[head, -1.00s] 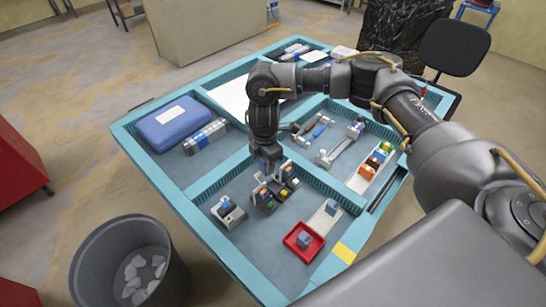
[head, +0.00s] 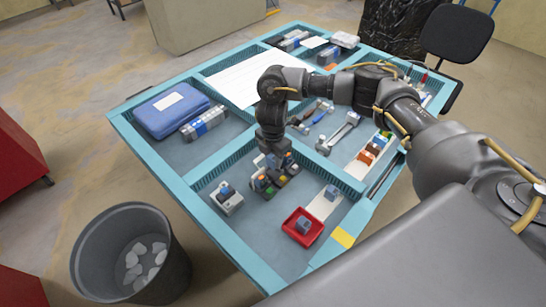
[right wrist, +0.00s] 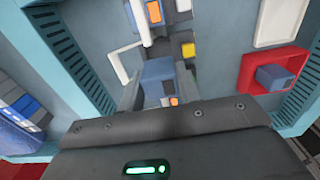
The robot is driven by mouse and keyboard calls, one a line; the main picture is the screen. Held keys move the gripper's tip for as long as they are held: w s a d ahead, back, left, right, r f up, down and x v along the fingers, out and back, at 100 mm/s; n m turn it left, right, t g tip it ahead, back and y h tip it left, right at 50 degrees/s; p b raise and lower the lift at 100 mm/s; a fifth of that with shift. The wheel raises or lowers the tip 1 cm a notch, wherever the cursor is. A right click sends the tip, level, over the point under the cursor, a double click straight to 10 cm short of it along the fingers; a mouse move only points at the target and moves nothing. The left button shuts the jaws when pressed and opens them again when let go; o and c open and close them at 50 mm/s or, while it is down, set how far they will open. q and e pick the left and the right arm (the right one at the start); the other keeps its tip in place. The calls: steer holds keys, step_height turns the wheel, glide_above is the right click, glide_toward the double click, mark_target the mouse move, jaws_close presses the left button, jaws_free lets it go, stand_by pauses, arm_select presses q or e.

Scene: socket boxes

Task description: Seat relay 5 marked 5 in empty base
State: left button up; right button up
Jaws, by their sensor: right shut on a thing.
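My right gripper (head: 273,160) is over the cluster of relay bases (head: 268,183) in the near compartment. In the right wrist view its fingers (right wrist: 161,92) are shut on a blue block-shaped relay (right wrist: 158,73). No number can be read on it. Below it show parts with an orange face (right wrist: 153,12), a yellow top (right wrist: 188,50) and an orange spot (right wrist: 174,101). The gripper hides part of the cluster, and I cannot tell which base is empty or whether the relay touches one. My left gripper is not in view.
A separate base with a blue-topped relay (head: 226,198) stands left of the cluster. A red tray (head: 289,228) holding a blue-grey block and a white strip (head: 321,208) lie to the right. Teal divider walls surround the compartment. A blue case (head: 170,110) sits farther left.

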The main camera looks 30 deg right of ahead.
step_height(320, 180, down, 3)
steer(key=shift+r+b, duration=0.1)
steer(key=shift+b, duration=0.9)
steer(key=shift+r+p, duration=0.3)
steer(key=shift+r, duration=0.05)
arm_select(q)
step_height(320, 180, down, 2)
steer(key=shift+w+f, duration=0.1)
arm_select(e)
steer(key=shift+f, duration=0.35)
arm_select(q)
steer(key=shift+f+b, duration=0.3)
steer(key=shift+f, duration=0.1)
arm_select(e)
steer(key=shift+f, duration=0.75)
